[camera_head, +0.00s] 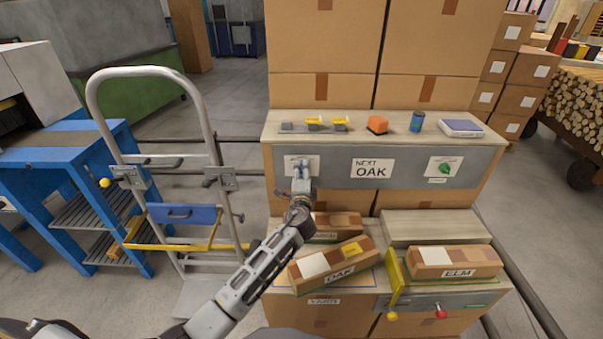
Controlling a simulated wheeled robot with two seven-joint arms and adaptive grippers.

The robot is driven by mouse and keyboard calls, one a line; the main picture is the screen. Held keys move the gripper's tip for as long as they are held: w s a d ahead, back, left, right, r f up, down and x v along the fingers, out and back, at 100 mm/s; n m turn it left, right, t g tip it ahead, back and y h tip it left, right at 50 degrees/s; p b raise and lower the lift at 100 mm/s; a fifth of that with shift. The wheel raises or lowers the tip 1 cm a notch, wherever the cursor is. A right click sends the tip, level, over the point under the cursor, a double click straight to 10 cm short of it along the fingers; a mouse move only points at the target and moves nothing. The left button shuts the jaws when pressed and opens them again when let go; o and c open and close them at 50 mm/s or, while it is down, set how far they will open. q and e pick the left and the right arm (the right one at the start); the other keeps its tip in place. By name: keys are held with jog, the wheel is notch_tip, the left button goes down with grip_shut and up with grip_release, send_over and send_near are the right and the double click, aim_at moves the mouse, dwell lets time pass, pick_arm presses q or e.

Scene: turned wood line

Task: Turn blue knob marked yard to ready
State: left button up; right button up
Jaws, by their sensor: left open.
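My left gripper (301,172) is raised in front of the left part of a grey panel (334,172). It is open, and its fingers point at the panel. A white label (289,163) sits behind it, mostly covered, and its words cannot be read. A small bluish shape shows at the fingertips. I cannot tell whether it is the blue knob or part of the gripper, nor whether they touch. The knob's pointer and the yard and ready marks cannot be made out here. My right gripper is not in view.
The panel also bears a "NEXT OAK" sign (372,169) and a green-leaf card (444,168). An orange block (377,124) and blue cylinder (417,121) stand above. A hand truck (211,130) stands left.

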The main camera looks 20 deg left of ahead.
pick_arm(q)
jog(key=v, duration=1.1)
dwell(0.6)
